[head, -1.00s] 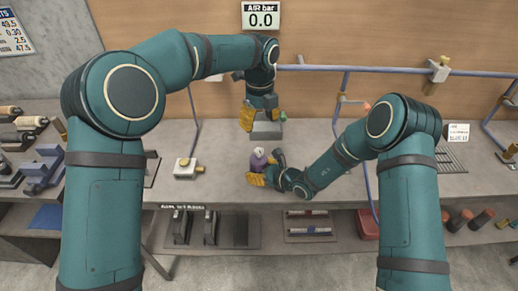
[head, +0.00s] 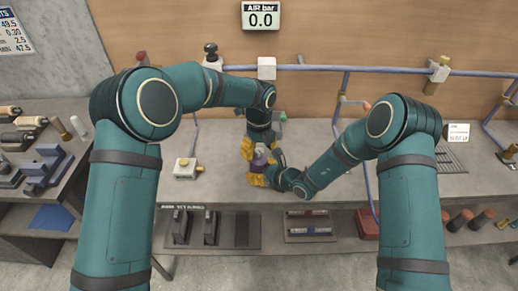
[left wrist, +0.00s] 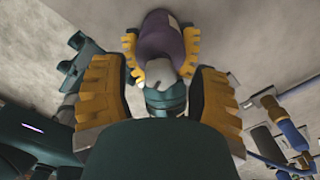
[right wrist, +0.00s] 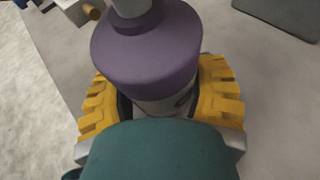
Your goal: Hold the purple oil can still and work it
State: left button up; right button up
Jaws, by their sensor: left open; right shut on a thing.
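The purple oil can (head: 261,157) stands on the bench, mostly hidden by my grippers in the head view. In the right wrist view the can (right wrist: 148,52) has a purple shoulder, a pale lower body and a grey top. My right gripper (head: 262,176) is shut around the lower body; its yellow fingers (right wrist: 160,105) press in from both sides. My left gripper (head: 258,147) is open just above the can, pointing down. In the left wrist view its fingers (left wrist: 160,105) are spread on either side of the can's grey top (left wrist: 161,76); contact is not clear.
A blue pipe (head: 345,69) runs along the back wall, with a branch down to the right. The air display (head: 261,16) reads 0.0. The bench between the block and the can is clear.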

pick_arm(q)
jog(key=shift+c, duration=0.2)
grip_shut()
jog(key=shift+n, duration=0.3)
jog(key=n, duration=0.3)
jog(key=shift+n, duration=0.3)
jog(key=n, duration=0.4)
jog(key=shift+n, duration=0.3)
jog(key=n, duration=0.4)
jog(key=shift+n, duration=2.3)
